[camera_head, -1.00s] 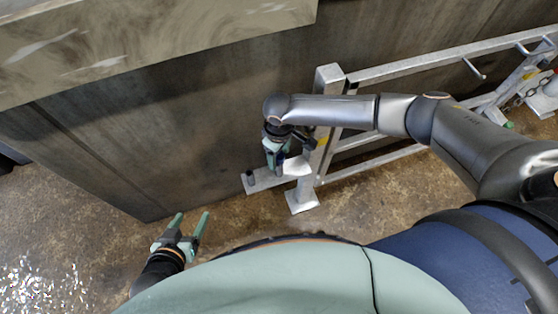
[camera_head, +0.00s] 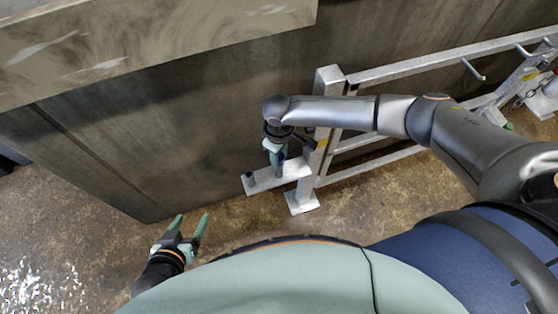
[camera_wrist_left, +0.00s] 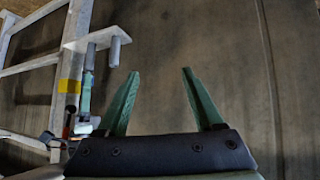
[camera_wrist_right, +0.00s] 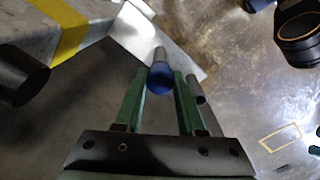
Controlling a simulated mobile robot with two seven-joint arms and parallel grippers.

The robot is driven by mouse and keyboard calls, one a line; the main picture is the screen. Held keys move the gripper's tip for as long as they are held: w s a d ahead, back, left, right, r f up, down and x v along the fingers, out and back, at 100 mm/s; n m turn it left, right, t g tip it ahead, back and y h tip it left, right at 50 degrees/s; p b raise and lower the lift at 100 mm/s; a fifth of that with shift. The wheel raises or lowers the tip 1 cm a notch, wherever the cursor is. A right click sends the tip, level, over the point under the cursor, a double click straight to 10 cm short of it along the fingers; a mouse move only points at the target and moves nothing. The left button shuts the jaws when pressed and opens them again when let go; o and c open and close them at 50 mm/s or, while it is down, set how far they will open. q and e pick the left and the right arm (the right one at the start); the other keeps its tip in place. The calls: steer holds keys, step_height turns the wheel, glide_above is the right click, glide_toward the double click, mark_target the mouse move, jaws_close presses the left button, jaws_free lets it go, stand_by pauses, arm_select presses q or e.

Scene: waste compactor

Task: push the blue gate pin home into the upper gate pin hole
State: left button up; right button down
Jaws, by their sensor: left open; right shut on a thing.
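My right gripper (camera_head: 278,172) is over the pale metal bracket plate (camera_head: 263,184) at the gate post. In the right wrist view its fingers are shut on the blue gate pin (camera_wrist_right: 160,78), with the round blue head between the fingertips and a grey shaft beyond. The pin's far end lies over the bracket; the upper gate pin hole is hidden, so I cannot tell how deep the pin sits. My left gripper (camera_head: 190,222) is open and empty, low at the left. It also shows open in the left wrist view (camera_wrist_left: 157,95).
A short grey stud (camera_head: 250,177) stands at the plate's left end. The gate post (camera_head: 327,85) and gate rails (camera_head: 420,62) are just right of my right gripper. The dark compactor wall (camera_head: 180,130) is behind. The floor around my left gripper is clear.

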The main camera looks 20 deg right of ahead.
steer(key=shift+r+p, duration=1.15)
steer(key=shift+p, duration=0.05)
steer(key=shift+r+p, duration=0.75)
steer(key=shift+p, duration=0.05)
steer(key=shift+r+p, duration=0.25)
steer(key=shift+p, duration=0.05)
steer(key=shift+r+p, duration=0.5)
steer(key=shift+p, duration=0.05)
step_height(320, 180, up, 2)
steer(key=shift+p, duration=1.05)
steer(key=shift+r+p, duration=0.5)
steer(key=shift+p, duration=0.1)
arm_select(q)
steer(key=s+a+r+p, duration=0.1)
steer(key=a+r+p, duration=0.1)
steer(key=r, duration=0.6)
steer(key=shift+s+a+n+y, duration=0.3)
steer(key=shift+a+n+y, duration=0.1)
steer(key=shift+a, duration=0.25)
arm_select(e)
steer(key=shift+r, duration=1.15)
